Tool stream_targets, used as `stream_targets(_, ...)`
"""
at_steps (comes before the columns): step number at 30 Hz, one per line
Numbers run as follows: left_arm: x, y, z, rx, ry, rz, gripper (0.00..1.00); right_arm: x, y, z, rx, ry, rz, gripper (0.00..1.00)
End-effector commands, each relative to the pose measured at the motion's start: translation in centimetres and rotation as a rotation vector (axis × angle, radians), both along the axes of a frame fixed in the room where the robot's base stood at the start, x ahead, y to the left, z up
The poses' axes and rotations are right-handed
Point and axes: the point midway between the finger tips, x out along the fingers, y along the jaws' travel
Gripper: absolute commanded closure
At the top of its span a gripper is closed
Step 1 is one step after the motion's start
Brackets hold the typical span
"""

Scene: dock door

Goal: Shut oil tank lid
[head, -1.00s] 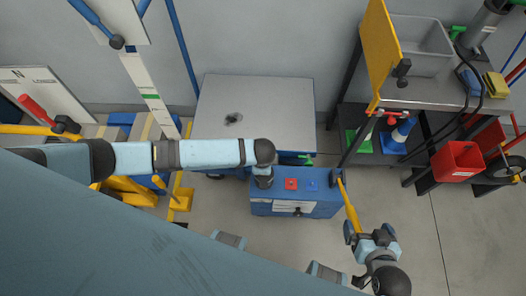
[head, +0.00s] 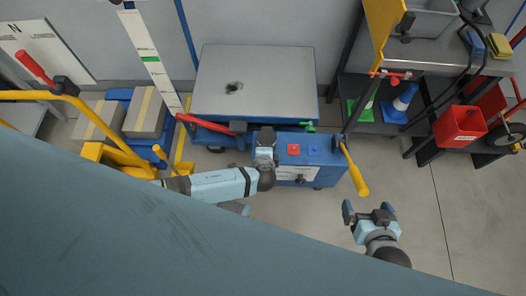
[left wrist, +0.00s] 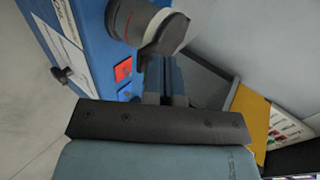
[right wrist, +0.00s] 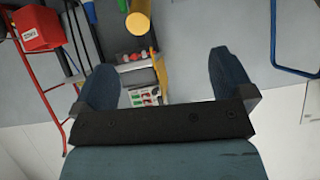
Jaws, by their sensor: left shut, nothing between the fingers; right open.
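The blue tank unit (head: 312,150) stands in front of the grey lift platform, with a red and a blue square on its top. In the left wrist view, a dark round filler neck with its cap or lid (left wrist: 140,25) rises from the blue unit (left wrist: 85,45). I cannot tell whether the lid is open. My left gripper (head: 265,140) is shut and empty over the unit's left end. In the left wrist view its fingers (left wrist: 167,75) are close beside the neck; contact is unclear. My right gripper (head: 367,208) is open and empty, right of the unit.
A yellow handle (head: 355,172) sticks out from the unit's right end, near my right gripper. The grey platform (head: 255,80) lies behind. A workbench with a red bin (head: 460,125) is at right, and a yellow-railed cart (head: 115,150) at left. Floor at lower right is clear.

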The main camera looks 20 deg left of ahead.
Motion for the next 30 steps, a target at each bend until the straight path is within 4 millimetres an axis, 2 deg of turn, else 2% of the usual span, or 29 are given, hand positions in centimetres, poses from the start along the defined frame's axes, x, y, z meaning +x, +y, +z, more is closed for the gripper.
stream_targets(7, 0.21, -0.10, -0.83, -0.001, 0.000, 0.000, 1.00, 0.15, -0.01, -0.16, -0.002, -0.009, 0.001, 0.01)
stream_targets(30, 0.60, 0.13, -1.24, 0.001, 0.002, 0.000, 1.00, 0.29, -0.07, -0.44, -0.004, -0.010, 0.000, 0.01)
